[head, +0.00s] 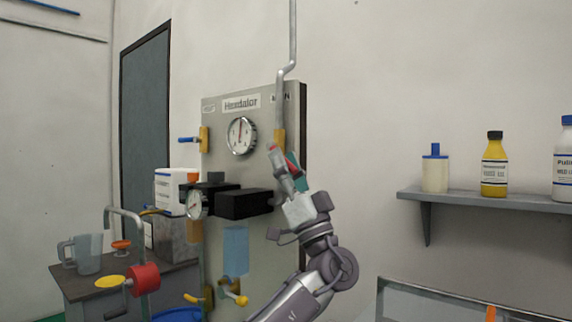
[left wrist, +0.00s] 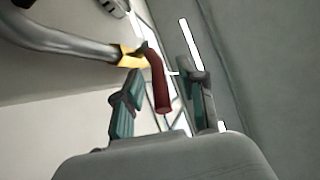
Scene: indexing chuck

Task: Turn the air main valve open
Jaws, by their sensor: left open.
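A grey pipe (head: 292,38) comes down the wall to a brass valve body (head: 279,136) at the upper right of the panel. In the left wrist view the valve's red lever handle (left wrist: 158,82) extends from the brass fitting (left wrist: 131,56) at the pipe's end. My left gripper (head: 284,167) is raised at this valve. In the left wrist view my left gripper (left wrist: 163,98) is open, with one finger on each side of the red handle. I cannot tell whether either finger touches it. In the head view the gripper partly hides the handle. My right gripper is not in view.
The grey panel (head: 222,172) carries a round gauge (head: 242,135), a blue-handled valve (head: 188,140) and black boxes (head: 245,204). A shelf (head: 470,202) with bottles is at the right. A bench (head: 82,284) with a jug (head: 88,253) is at the left.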

